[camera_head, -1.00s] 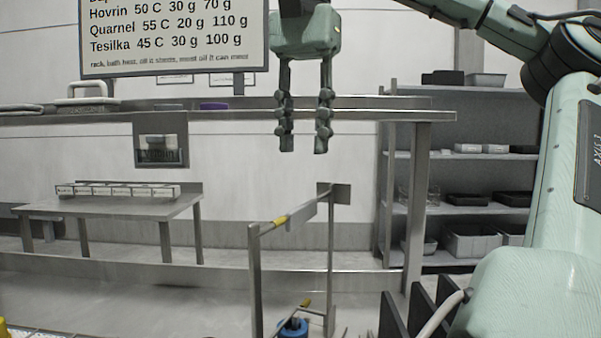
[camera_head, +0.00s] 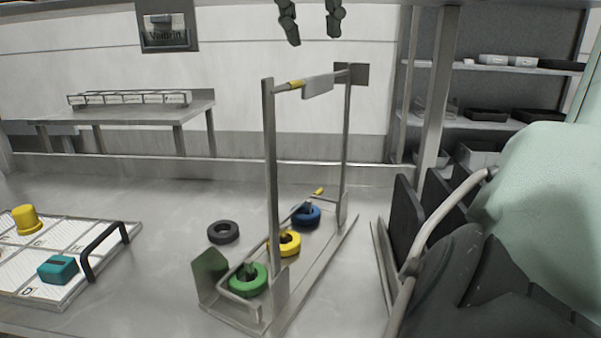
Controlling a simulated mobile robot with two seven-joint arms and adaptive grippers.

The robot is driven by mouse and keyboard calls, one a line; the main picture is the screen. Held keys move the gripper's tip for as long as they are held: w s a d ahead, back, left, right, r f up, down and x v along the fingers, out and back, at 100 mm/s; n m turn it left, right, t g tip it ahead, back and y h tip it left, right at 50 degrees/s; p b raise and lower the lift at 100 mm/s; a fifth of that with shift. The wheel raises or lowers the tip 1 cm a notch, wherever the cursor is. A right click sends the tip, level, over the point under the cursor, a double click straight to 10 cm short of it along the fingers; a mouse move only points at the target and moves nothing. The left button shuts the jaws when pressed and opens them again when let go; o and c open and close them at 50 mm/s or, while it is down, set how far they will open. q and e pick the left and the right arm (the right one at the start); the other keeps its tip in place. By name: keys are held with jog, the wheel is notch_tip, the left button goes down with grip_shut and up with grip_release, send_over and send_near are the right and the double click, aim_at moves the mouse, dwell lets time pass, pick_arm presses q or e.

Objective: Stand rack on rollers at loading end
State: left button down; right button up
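A tall metal frame (camera_head: 271,160) stands upright on the steel worktop. It has a top bar with a yellow mark and a long base; it may be the rack, but I cannot be sure. Green (camera_head: 247,279), yellow (camera_head: 285,243) and blue (camera_head: 306,215) rings are at its base. My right gripper (camera_head: 312,24) shows only its fingers at the top edge, above the frame in the picture. The fingers are apart with nothing between them. My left gripper is not in view. I cannot make out any rollers.
A loose black ring (camera_head: 223,232) lies left of the frame. A white gridded tray (camera_head: 70,238) with a black handle, a yellow knob (camera_head: 26,219) and a teal block (camera_head: 58,269) is at left. Dark upright panels (camera_head: 408,220) stand at right beside my arm. Shelving (camera_head: 490,125) is behind.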

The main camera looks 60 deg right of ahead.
aim_at(319, 75)
jog(key=m, duration=0.5)
jog(key=f+m, duration=0.1)
jog(key=m, duration=0.1)
jog(key=shift+a+m+h+b, duration=0.25)
jog(key=shift+m+h+b, duration=0.05)
jog(key=shift+h+b, duration=0.1)
jog(key=shift+f, duration=0.1)
jog(key=x, duration=0.7)
jog(key=shift+f, duration=0.1)
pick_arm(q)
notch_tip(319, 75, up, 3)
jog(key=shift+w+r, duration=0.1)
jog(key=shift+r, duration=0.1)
pick_arm(e)
jog(key=shift+d+f, duration=0.1)
grip_shut()
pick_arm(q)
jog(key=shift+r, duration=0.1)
